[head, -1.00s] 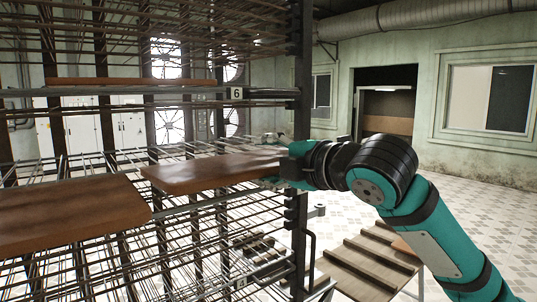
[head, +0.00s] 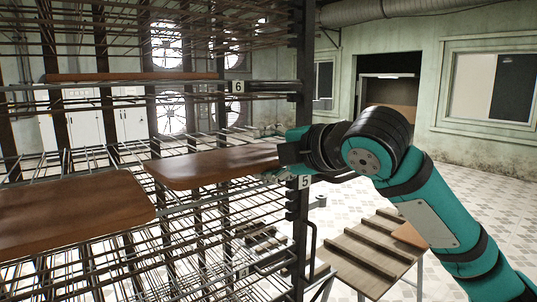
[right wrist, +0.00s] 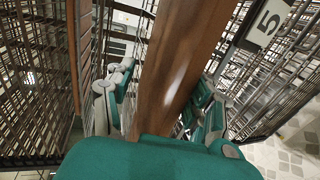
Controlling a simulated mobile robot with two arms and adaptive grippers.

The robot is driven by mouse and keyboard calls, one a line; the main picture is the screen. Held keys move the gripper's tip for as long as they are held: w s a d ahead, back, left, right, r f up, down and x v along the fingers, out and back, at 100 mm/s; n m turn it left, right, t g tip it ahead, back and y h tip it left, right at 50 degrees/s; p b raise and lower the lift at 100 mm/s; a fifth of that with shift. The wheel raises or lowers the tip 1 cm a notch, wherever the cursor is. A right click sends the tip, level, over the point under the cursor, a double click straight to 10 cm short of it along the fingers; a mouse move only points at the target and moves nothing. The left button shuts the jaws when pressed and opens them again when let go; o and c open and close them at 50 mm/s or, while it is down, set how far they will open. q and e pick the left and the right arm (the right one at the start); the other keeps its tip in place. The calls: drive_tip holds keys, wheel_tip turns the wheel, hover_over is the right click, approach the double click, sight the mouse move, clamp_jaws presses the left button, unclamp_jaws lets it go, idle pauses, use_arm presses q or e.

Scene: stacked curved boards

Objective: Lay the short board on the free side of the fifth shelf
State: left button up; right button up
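The short board (head: 215,166) is brown and lies roughly level on the rods at the right part of the fifth shelf. A second brown board (head: 70,212) lies to its left, with a narrow gap between their ends. My right gripper (head: 277,155) is at the short board's right end, one finger above and one below. In the right wrist view the board (right wrist: 180,60) runs between the spread fingers (right wrist: 163,98), with a gap at the left finger; the gripper looks open. My left gripper is not in view.
A tag reading 5 (head: 305,182) is on the dark rack post beside my gripper. A higher board (head: 130,77) lies near the tag reading 6 (head: 237,86). Dense metal rods fill the rack. A slatted wooden table (head: 365,250) stands at the lower right.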

drive_tip(key=shift+w+a+r+g, duration=0.1)
drive_tip(key=shift+r+g, duration=0.2)
drive_tip(key=shift+w+a+g+h, duration=0.15)
drive_tip(key=shift+a+g+h, duration=0.05)
drive_tip(key=shift+g+h, duration=0.25)
drive_tip(key=shift+w+r+g+h, duration=0.15)
drive_tip(key=shift+w+g+h, duration=0.05)
drive_tip(key=shift+g+h, duration=0.2)
drive_tip(key=shift+w+a+g+h, duration=0.15)
drive_tip(key=shift+a+g+h, duration=0.15)
drive_tip(key=shift+g, duration=0.15)
drive_tip(key=shift+d, duration=0.15)
drive_tip(key=shift+s+d+r, duration=0.2)
drive_tip(key=shift+s+d, duration=0.05)
drive_tip(key=shift+v, duration=2.3)
